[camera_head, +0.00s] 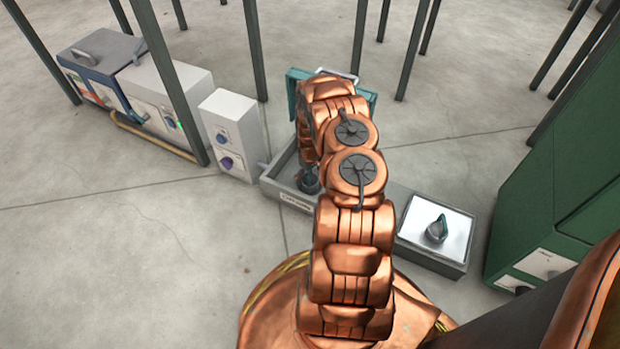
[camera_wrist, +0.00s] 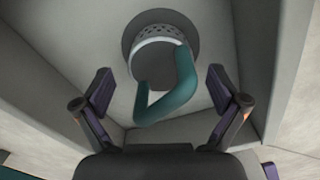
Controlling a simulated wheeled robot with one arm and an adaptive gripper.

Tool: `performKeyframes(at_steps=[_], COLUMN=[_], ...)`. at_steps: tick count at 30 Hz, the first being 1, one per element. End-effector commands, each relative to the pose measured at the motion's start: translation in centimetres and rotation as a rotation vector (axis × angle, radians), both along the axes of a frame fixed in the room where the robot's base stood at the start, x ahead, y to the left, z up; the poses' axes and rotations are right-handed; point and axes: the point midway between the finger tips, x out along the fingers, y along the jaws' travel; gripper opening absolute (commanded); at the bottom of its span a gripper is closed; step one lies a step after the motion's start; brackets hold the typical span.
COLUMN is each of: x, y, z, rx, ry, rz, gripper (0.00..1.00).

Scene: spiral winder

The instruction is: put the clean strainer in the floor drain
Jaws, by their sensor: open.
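In the wrist view, a strainer (camera_wrist: 158,60) with a perforated rim and a teal arched handle (camera_wrist: 168,92) sits at a dark round drain ring (camera_wrist: 190,22) in the floor of a grey basin. My gripper (camera_wrist: 160,92) is open, with one finger on each side of the handle and apart from it. In the head view, my arm hides most of the basin (camera_head: 272,184), and the gripper (camera_head: 310,180) shows small inside it. A second strainer (camera_head: 437,229) with a teal handle stands on a white surface (camera_head: 418,216) to the right. I cannot tell which strainer is clean.
Basin walls (camera_wrist: 262,50) stand close around my gripper. A teal bin (camera_head: 295,82) is behind my arm. A white box with knobs (camera_head: 230,135) stands left of the basin, and a green cabinet (camera_head: 540,200) stands right. Several dark posts rise around the floor.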

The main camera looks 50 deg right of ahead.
Motion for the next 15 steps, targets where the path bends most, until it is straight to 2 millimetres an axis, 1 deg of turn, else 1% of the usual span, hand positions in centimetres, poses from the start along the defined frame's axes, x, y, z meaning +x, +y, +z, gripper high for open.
performKeyframes(at_steps=[1, 5, 9, 12, 15], x=[0.1, 0.0, 0.0, 0.0, 0.0], y=[0.0, 0.1, 0.0, 0.1, 0.1], z=[1.3, 3.7, 6.5, 8.2, 9.3], rx=[-0.001, 0.000, 0.000, 0.001, 0.001], ry=[-0.001, 0.001, 0.001, 0.001, 0.001], rz=[0.000, 0.000, -0.001, 0.000, -0.001], gripper=[0.97, 0.97, 0.97, 0.97, 0.97])
